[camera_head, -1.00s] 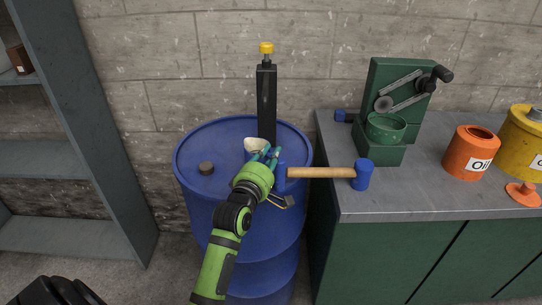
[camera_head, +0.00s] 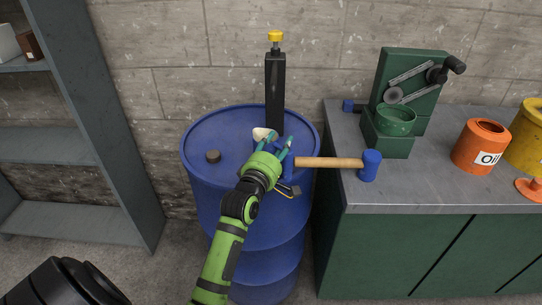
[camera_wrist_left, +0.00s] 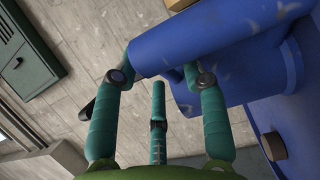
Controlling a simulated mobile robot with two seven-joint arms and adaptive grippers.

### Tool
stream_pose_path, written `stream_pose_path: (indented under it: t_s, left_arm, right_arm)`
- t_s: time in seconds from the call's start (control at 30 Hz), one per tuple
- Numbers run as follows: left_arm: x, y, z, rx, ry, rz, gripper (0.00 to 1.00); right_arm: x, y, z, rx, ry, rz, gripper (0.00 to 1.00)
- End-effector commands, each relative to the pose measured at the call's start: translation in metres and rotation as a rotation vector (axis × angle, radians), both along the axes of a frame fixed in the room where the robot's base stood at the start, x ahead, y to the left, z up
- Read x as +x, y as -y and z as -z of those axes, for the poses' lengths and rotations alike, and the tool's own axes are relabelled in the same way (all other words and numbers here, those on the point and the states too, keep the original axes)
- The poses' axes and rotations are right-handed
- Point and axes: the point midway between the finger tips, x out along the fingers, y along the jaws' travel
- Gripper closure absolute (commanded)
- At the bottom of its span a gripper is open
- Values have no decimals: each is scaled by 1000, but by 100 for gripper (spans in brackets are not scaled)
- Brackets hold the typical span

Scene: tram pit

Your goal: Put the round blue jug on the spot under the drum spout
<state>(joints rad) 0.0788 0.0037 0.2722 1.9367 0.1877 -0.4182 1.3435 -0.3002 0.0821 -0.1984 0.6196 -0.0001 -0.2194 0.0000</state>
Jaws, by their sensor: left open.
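My left gripper (camera_head: 279,141) is open over the top of the blue drum (camera_head: 230,135). A scuffed blue piece with a cylindrical part (camera_wrist_left: 225,40) lies across and beyond its fingertips in the left wrist view. I cannot tell whether this is the round blue jug or part of the mallet-like tool, nor whether the fingers touch it. In the head view it is mostly hidden by the gripper. No separate round jug and no clear spout or spot show. My right gripper is not in view.
A wooden handle with a blue end (camera_head: 369,165) reaches from the drum over the grey bench (camera_head: 435,190). A black post (camera_head: 275,90), a cream cup-like piece (camera_head: 264,134) and a dark cap (camera_head: 213,156) are on the drum. A green machine (camera_head: 400,95) and orange can (camera_head: 481,147) stand right.

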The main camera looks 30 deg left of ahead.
Motion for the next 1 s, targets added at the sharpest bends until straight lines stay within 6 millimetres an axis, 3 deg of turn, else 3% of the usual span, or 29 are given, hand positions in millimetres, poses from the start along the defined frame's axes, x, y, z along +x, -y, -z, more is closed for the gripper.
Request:
stream_pose_path:
  t_s: [0.5, 0.7, 1.0]
  left_arm:
    - [-98, 19, 7, -1, -5, 0, 57]
    - [-114, 23, 5, -2, -3, 0, 57]
    - [-114, 24, 10, 4, -13, 2, 57]
  right_arm:
    - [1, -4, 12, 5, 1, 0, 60]
    - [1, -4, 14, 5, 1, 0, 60]
    - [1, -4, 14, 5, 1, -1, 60]
